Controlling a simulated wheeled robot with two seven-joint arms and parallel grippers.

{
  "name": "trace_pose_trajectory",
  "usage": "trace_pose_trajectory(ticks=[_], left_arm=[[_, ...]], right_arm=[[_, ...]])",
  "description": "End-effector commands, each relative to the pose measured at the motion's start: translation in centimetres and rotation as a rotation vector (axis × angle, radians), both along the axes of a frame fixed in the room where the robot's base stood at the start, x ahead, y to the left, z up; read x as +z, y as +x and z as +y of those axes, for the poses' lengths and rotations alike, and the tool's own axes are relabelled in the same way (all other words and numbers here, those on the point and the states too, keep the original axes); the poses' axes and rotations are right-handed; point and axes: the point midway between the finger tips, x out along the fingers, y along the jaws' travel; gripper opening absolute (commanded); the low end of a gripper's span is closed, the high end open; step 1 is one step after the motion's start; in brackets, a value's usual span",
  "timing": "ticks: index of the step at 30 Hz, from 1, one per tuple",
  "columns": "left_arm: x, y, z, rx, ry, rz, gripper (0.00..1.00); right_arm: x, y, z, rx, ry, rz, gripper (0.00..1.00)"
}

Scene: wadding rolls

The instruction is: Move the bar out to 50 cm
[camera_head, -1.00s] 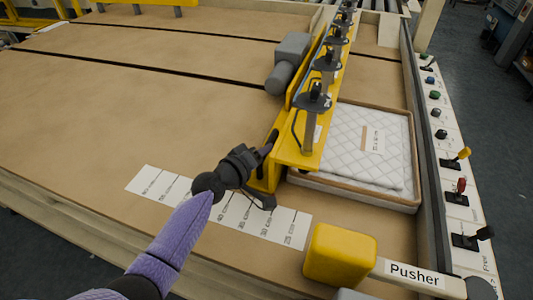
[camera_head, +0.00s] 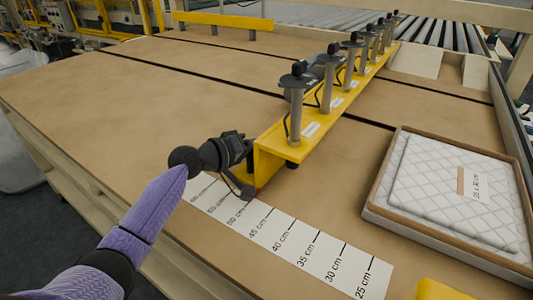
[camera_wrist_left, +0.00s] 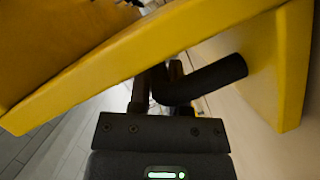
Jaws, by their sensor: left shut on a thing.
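The yellow bar (camera_head: 318,125) runs across the brown table, with several dark-capped posts along it. Its near end stands over the back edge of the white scale (camera_head: 290,245), close to the 50 cm mark; the gripper partly covers that spot, so I cannot tell the exact reading. My left gripper (camera_head: 240,150) is shut on the dark handle at the bar's near end. In the left wrist view, the black handle (camera_wrist_left: 205,82) passes between my fingers, with the yellow bar (camera_wrist_left: 130,55) close above. My right gripper is not in view.
A tray (camera_head: 425,232) with a white quilted pad lies right of the bar, apart from it. A yellow block (camera_head: 440,290) shows at the bottom right edge. The table (camera_head: 130,110) left of the bar is clear. Rollers (camera_head: 450,38) lie behind.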

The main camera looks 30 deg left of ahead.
Motion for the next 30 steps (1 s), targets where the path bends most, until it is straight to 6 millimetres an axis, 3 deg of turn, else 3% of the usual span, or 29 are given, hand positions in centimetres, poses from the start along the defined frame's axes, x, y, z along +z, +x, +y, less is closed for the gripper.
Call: trace_pose_trajectory(ticks=[8, 9, 13, 23, 30], left_arm=[[-0.5, -0.1, -0.1, -0.006, 0.001, 0.013, 0.00], [-0.5, -0.1, -0.1, -0.006, 0.001, 0.013, 0.30], [-0.4, -0.1, -0.1, -0.005, 0.001, 0.011, 0.57], [-0.1, -0.3, 0.0, -0.003, 0.000, 0.006, 0.58], [0.9, -4.1, 1.4, -0.002, 0.001, 0.009, 0.58]], right_arm=[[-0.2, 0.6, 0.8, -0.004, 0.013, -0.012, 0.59], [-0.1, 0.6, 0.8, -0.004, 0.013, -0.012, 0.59], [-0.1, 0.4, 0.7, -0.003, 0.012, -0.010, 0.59], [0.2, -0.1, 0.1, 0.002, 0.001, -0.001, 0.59], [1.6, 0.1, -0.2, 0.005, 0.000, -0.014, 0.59]])
